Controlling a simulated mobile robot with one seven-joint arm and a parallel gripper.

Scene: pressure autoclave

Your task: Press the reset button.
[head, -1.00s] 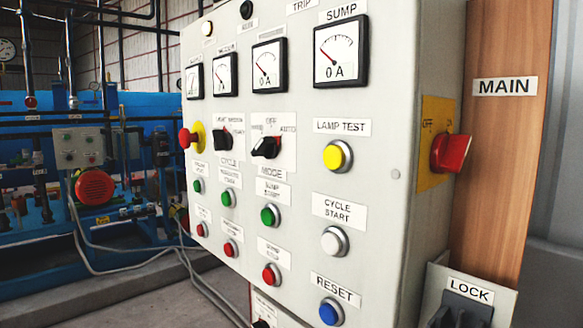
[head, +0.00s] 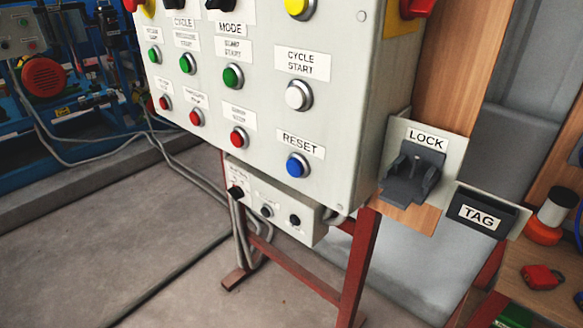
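The reset button (head: 297,166) is a round blue push button in a metal ring, low on the right part of the grey control panel (head: 335,115). The RESET label (head: 301,145) sits just above it. The white cycle start button (head: 299,95) is higher in the same column, under its own label. Nothing covers the blue button. My gripper is not in view.
A smaller grey box (head: 270,207) with black knobs hangs under the panel on a red frame (head: 357,265). A lock holder (head: 410,172) and a tag holder (head: 481,214) stick out at right. A shelf (head: 520,290) holds a red padlock (head: 542,277). The floor at left is mostly clear.

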